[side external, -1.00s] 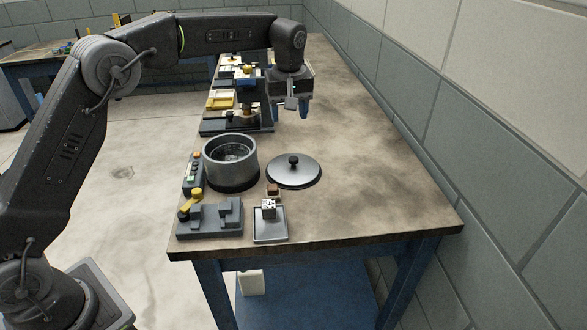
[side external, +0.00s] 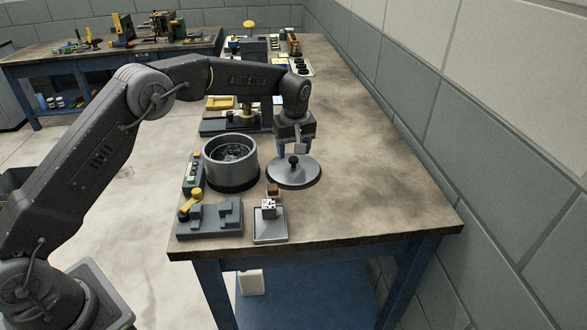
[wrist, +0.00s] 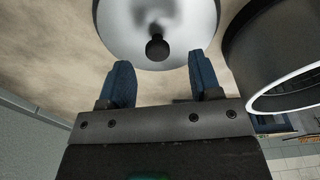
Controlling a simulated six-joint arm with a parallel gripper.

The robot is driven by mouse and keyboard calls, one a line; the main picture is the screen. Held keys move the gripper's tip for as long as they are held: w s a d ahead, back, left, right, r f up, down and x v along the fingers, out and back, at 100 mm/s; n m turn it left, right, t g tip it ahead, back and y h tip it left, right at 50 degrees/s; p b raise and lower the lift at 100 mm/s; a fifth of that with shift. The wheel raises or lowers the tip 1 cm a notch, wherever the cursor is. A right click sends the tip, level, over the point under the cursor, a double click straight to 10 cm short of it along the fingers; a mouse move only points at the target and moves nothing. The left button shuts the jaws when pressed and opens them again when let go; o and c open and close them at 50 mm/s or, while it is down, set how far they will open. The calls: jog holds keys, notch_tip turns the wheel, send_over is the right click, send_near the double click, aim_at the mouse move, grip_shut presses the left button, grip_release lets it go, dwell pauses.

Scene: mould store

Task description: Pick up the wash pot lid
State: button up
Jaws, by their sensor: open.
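The wash pot lid (side external: 296,174) is a grey disc with a dark round knob. It lies flat on the bench just right of the open metal wash pot (side external: 231,160). In the side view my gripper (side external: 295,150) is low over the lid's far part, close to the knob. In the wrist view the lid (wrist: 185,35) is ahead of my open, empty fingers (wrist: 160,75). The knob lies ahead of the gap between the blue fingertips. I cannot tell whether the fingers touch the lid.
The pot stands close on the lid's left. A small tray (side external: 270,238) with a metal block and a grey fixture (side external: 210,220) with a yellow lever stand in front. The bench (side external: 380,180) is clear to the right, up to the wall.

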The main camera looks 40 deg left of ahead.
aim_at(294, 158)
jog(key=f, duration=0.4)
jog(key=shift+w+a+f, duration=0.1)
jog(key=shift+w+a, duration=0.15)
jog(key=shift+w, duration=0.15)
jog(key=c, duration=1.1)
